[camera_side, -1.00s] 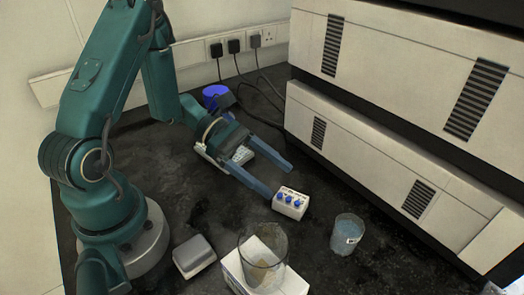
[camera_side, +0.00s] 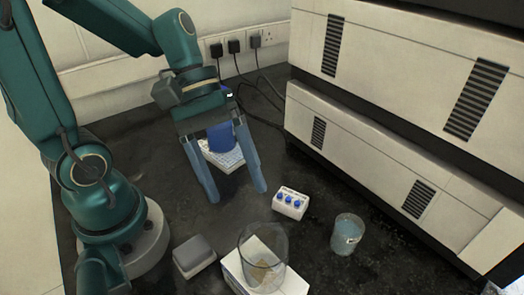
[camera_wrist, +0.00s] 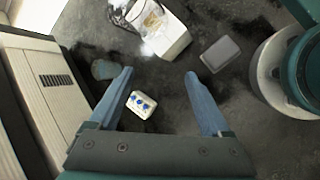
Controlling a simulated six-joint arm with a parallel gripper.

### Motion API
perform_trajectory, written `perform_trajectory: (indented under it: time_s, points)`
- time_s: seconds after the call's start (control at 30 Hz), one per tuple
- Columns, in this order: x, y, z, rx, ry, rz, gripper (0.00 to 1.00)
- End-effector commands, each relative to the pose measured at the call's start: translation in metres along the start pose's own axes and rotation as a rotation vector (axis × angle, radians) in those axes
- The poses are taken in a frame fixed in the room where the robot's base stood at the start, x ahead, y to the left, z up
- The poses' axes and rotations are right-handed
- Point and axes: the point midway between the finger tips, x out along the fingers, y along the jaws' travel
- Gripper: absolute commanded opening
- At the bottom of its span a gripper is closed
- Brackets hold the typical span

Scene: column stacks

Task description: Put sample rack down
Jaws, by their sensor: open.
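The sample rack (camera_side: 290,202), a small white block with blue caps on top, sits on the dark bench. In the wrist view the rack (camera_wrist: 140,104) lies between the lines of the two fingers, nearer the left one. My gripper (camera_side: 232,194) is open with nothing between its fingers. It is above and to the left of the rack in the side view, pointing down, and apart from it.
A glass beaker (camera_side: 262,248) is at the white box (camera_side: 296,284) in front. A blue-filled beaker (camera_side: 347,233) stands right of the rack. A grey block (camera_side: 194,255) lies left. A blue object (camera_side: 222,140) and a white gridded item (camera_side: 228,162) are partly hidden behind my gripper.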

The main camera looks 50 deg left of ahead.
Motion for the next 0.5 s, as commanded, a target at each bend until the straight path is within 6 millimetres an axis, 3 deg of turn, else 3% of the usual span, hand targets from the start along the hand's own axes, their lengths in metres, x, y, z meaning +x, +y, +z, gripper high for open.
perform_trajectory:
  time_s: [0.2,0.33,0.5]
  points:
    - [-0.027,-0.024,0.001,0.511,0.348,-0.214,0.82]
    - [-0.047,-0.028,-0.006,0.715,0.523,-0.297,0.82]
    - [-0.063,-0.029,-0.011,0.845,0.651,-0.353,0.82]
